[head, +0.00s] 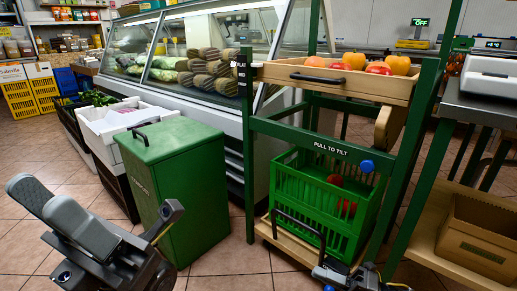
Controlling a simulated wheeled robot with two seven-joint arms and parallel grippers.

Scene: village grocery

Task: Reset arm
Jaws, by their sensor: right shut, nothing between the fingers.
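My left arm comes in at the lower left, with its grey and black left gripper (112,245) in front of the green bin (178,175). The view does not show clearly how its fingers stand, and I see nothing held in it. My right gripper (340,274) is low at the bottom edge, partly cut off. It is shut and empty, just in front of the green crate (330,205) and close to the lower right end of the black bar handle (297,232).
A green rack holds a wooden drawer (335,82) of orange and red produce above the crate, which has red items inside. A "PULL TO TILT" label marks the rack. A glass display counter (200,85) stands behind. A cardboard box (478,240) is at right. Tiled floor shows between.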

